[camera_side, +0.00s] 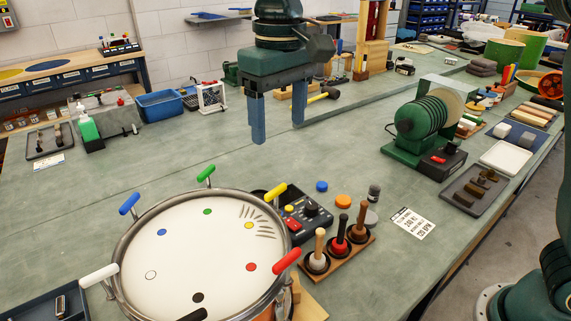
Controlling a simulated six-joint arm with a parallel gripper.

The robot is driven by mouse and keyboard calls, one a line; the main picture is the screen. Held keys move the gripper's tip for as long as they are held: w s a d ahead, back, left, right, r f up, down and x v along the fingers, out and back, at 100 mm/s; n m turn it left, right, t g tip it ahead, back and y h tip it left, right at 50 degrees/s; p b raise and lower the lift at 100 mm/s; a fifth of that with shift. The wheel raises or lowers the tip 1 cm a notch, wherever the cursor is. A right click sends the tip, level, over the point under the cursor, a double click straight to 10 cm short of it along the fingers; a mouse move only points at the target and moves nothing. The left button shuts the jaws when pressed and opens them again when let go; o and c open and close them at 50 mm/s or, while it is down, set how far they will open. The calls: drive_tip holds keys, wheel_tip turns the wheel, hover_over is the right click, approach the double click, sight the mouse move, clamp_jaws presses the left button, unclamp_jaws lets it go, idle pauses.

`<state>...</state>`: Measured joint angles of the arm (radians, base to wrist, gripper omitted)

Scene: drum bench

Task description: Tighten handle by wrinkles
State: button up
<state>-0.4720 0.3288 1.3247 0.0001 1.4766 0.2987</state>
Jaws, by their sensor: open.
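A drum (180,245) with a white head stands at the lower left. Coloured handles sit around its rim: blue (129,203), green (206,173), yellow (275,191), red (287,261), white (99,276) and a dark one (192,315) at the bottom edge. Matching coloured dots lie on the head near the handles. Dark curved wrinkle lines (260,225) show on the head next to the yellow dot (248,226), near the yellow handle. My gripper (278,130) hangs above the bench behind the drum. Its two blue fingers are wide apart and empty, and it points down.
A control box (300,212) and a wooden rack (338,252) with several mallets stand right of the drum. A green grinder-like machine (425,130) stands farther right. A blue bin (160,105) is at the back left. The bench between is clear.

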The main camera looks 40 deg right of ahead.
sight(276, 189)
drive_tip(key=shift+w+a+f, duration=0.15)
drive_tip(key=shift+a, duration=0.3)
drive_tip(key=shift+f, duration=0.1)
drive_tip(key=shift+f, duration=6.8)
drive_tip(key=c, duration=1)
drive_tip(key=shift+m, duration=0.4)
